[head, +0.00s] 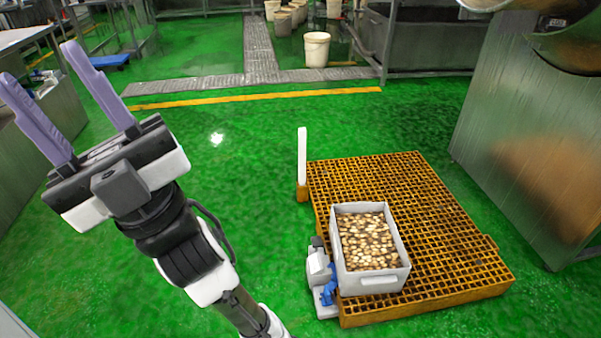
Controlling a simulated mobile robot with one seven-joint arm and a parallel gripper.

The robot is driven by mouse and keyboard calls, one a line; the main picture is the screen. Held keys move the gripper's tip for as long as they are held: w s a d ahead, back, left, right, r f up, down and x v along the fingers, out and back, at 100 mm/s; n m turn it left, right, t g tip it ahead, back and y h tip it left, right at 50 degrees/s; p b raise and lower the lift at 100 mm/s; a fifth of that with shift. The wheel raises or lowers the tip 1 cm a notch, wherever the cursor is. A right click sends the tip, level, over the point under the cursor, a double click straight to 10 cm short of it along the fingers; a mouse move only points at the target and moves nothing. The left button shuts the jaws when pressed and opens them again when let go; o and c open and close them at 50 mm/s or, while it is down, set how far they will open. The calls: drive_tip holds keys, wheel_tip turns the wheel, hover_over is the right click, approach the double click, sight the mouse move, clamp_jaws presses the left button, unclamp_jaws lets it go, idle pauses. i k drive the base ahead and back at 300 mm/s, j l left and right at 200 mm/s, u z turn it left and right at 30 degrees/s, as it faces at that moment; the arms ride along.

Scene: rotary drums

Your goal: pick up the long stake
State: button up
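A long white stake (302,155) stands upright at the back left corner of the orange grated platform (450,245). Its lower end meets a small orange block at that corner; I cannot tell how it is fixed there. My gripper (38,62) is at the upper left, with its two purple fingers spread apart. It is open and empty, pointing up and to the left. It is well to the left of the stake and apart from it.
A white bin (399,270) of brownish pieces sits on the platform's front left. A small grey and blue device (321,277) stands beside it. A large metal machine (525,145) is at the right. Green floor between my arm and the stake is clear.

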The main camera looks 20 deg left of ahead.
sight(302, 131)
drive_tip(key=i+j, duration=0.25)
drive_tip(key=j, duration=0.15)
drive_tip(key=i+j+z, duration=0.15)
drive_tip(key=i+j, duration=0.4)
drive_tip(key=j, duration=0.25)
drive_tip(key=i+j+z, duration=0.15)
drive_tip(key=j, duration=0.25)
drive_tip(key=i+j, duration=0.35)
drive_tip(key=i+j+z, duration=0.15)
drive_tip(key=j, duration=0.4)
drive_tip(key=i+j, duration=0.25)
drive_tip(key=j, duration=0.25)
drive_tip(key=i+j+z, duration=0.15)
drive_tip(key=j, duration=0.3)
drive_tip(key=i, duration=0.1)
